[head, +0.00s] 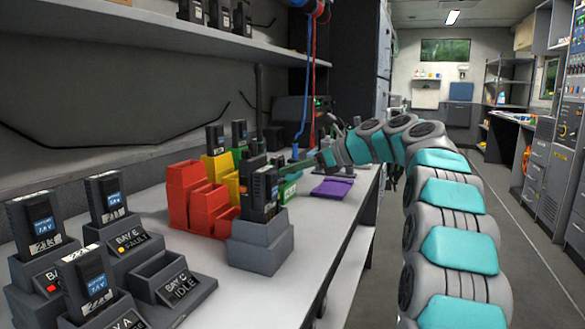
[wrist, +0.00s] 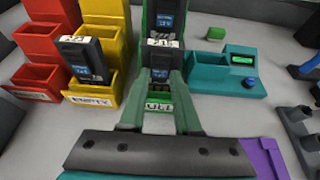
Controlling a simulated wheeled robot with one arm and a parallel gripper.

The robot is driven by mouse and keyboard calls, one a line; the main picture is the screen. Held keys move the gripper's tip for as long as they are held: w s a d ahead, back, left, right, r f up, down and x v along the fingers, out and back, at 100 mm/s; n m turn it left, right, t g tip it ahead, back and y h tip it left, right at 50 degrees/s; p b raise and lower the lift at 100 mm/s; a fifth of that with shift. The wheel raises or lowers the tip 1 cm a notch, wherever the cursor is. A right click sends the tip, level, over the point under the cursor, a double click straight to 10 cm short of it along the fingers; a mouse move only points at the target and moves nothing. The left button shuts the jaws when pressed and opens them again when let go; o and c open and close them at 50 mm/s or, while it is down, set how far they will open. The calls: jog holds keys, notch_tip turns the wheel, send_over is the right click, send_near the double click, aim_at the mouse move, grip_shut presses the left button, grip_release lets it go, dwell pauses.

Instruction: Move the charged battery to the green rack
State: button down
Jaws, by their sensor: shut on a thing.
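The green rack (wrist: 149,15) stands ahead of my gripper in the wrist view, with a front label that seems to read FULL. My gripper (wrist: 161,82) is shut on a dark battery (wrist: 160,58) with a blue display, at the rack's front slot. I cannot tell whether this battery is fully seated. Another dark battery (wrist: 167,20) stands in the rack behind it. In the head view my gripper (head: 302,164) reaches left over the bench, and the green rack (head: 287,191) is partly hidden behind a grey stand and its battery.
Yellow (wrist: 95,93) and red (wrist: 38,80) racks stand left of the green one; the yellow holds a battery. A teal device (wrist: 215,75) stands to the right. Grey charging bays (head: 130,240) with batteries fill the bench's near left. A purple cloth (head: 332,188) lies near the bench edge.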

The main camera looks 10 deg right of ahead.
jog(key=shift+f, duration=0.1)
dwell(0.3)
jog(key=c, duration=0.5)
grip_release()
jog(key=shift+f, duration=0.1)
jog(key=p+v, duration=0.1)
jog(key=v, duration=0.6)
jog(key=shift+s+d, duration=0.2)
jog(key=shift+d, duration=0.1)
